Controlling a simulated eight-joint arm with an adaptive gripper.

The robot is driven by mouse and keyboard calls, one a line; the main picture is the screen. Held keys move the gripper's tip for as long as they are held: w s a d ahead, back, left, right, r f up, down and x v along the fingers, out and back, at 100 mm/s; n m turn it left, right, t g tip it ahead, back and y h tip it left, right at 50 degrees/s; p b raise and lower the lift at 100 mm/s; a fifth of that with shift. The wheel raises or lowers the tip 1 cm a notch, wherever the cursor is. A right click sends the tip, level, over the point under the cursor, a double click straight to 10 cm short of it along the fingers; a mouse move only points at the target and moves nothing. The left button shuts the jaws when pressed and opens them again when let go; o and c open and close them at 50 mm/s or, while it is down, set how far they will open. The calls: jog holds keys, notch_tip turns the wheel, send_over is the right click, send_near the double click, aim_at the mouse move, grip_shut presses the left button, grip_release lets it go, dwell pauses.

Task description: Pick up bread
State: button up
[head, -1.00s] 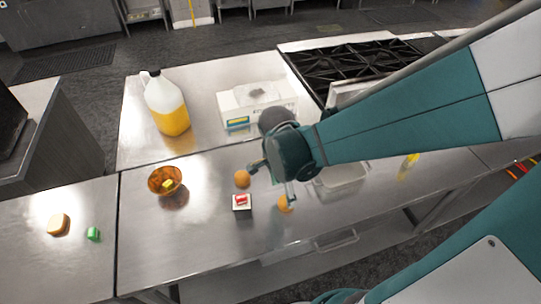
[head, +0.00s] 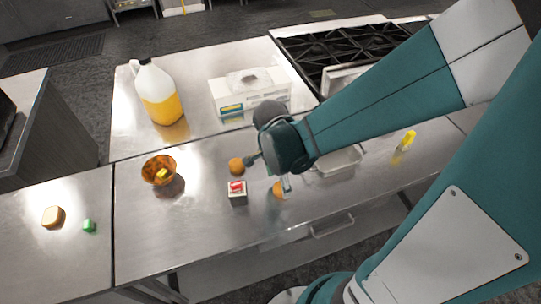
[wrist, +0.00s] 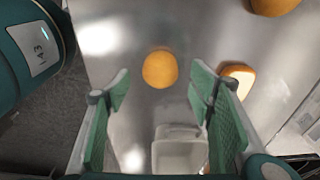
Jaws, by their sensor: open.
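A bread-like piece (wrist: 238,78) with a brown crust and pale cut face lies on the steel counter in the wrist view, by my right finger. It seems hidden behind my gripper in the head view. Another tan, bread-like slice (head: 53,217) lies at the far left of the head view. My gripper (wrist: 160,90) is open and empty, pointing down above the counter; it also shows in the head view (head: 270,174). A round orange item (wrist: 160,69) shows between the fingertips in the wrist view, apparently on the counter below.
Nearby are another orange item (head: 236,165), a small box with a red top (head: 237,193) and a brown bowl (head: 158,170). A jug (head: 158,92), white box (head: 249,95) and stove (head: 345,55) stand behind. A tray (wrist: 178,155) lies near.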

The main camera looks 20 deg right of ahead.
jog(key=shift+d+f, duration=0.2)
jog(key=shift+f, duration=1.75)
jog(key=c, duration=1)
